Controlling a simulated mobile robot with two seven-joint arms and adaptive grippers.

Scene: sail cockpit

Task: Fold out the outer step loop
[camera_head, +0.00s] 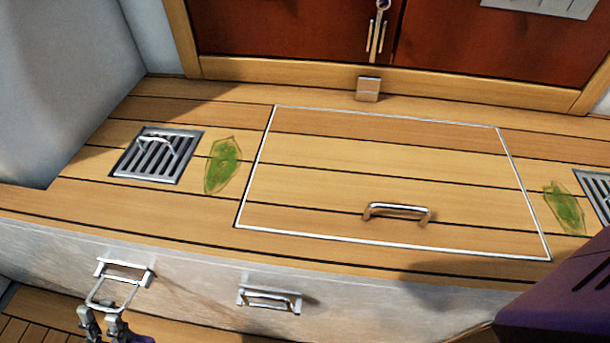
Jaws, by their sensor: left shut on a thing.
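Two metal step loops are fixed to the white vertical face below the wooden deck. The left step loop (124,280) is tilted away from the face, with its lower bar hanging out toward me. My left gripper (99,311) is at the bottom left, shut on the lower bar of this loop. The fingers hide part of that bar. The other step loop (269,299), to the right, sits close against the face. My right gripper is not in view.
A hatch (385,180) with a metal handle (398,211) lies in the deck above. A drain grate (156,155) and a green leaf-shaped patch (223,165) are left of it. Red doors (290,25) stand at the back. Slatted floor (30,328) shows at lower left.

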